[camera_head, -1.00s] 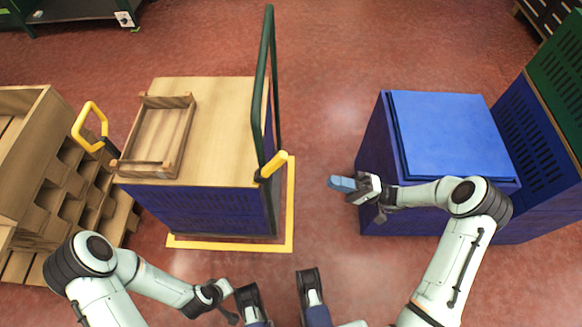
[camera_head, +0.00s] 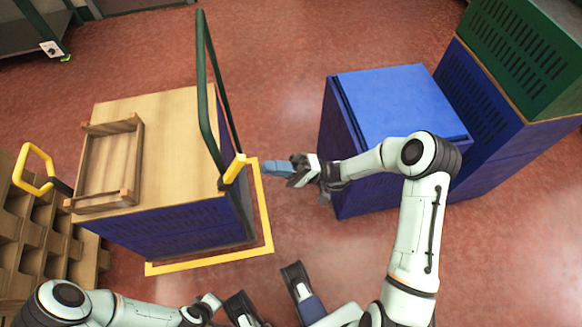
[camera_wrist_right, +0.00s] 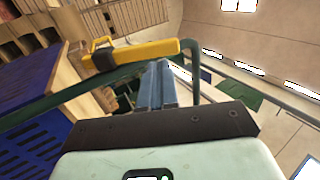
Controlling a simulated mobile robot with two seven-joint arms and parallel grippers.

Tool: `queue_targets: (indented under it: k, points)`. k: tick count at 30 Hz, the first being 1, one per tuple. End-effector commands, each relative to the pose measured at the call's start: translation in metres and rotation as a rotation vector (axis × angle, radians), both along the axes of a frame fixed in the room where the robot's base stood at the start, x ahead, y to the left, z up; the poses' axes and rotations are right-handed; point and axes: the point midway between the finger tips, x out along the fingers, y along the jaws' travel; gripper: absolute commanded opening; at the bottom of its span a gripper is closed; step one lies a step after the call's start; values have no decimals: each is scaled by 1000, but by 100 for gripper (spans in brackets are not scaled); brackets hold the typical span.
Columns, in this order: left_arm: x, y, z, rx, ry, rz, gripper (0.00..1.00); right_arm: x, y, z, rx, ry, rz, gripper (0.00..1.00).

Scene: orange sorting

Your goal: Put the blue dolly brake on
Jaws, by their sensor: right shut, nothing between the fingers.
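The dolly carries blue slatted crates (camera_head: 185,228) under a wooden top (camera_head: 165,110) and has a green tube handle (camera_head: 203,90). A yellow lever (camera_head: 234,168) sits at the foot of this handle, on the dolly's right side. In the right wrist view the yellow lever (camera_wrist_right: 145,52) lies just beyond the fingertips. My right gripper (camera_head: 270,167) is shut and empty, its blue fingers pointing left, a short gap right of the lever. The fingers also show together in the right wrist view (camera_wrist_right: 157,85). My left gripper (camera_head: 208,307) is low in the head view, its fingers unclear.
A yellow loop handle (camera_head: 35,168) is at the dolly's left. An open wooden tray (camera_head: 130,160) rests on the top. Yellow tape (camera_head: 210,257) marks the floor. Blue crates (camera_head: 395,100) stand right, beside a green crate (camera_head: 525,55). Red floor (camera_head: 270,80) is clear between.

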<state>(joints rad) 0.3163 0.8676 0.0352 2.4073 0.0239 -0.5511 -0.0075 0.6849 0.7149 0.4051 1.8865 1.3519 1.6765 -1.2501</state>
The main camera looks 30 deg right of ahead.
Motion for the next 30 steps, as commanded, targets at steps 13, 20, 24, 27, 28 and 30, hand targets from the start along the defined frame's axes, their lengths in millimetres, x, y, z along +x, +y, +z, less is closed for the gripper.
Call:
queue_targets:
  k: [13, 20, 24, 27, 28, 30]
  points:
    - [7, 4, -5, 8, -18, 8, 0, 12, 42, 24, -1, 1, -1, 0]
    - [7, 4, -4, 9, -19, 8, 0, 12, 42, 25, -1, 1, -1, 0]
    - [6, 3, -4, 8, -17, 7, 0, 12, 42, 25, -3, 1, -1, 0]
    - [2, 1, 0, 3, -7, 3, 0, 12, 43, 27, -14, 3, -1, 0]
    - [0, 0, 2, 1, -2, 1, 0, 12, 43, 28, -19, 5, -1, 0]
    - [-6, -3, 7, -8, 14, -7, 0, 12, 44, 31, -38, 9, 0, 0]
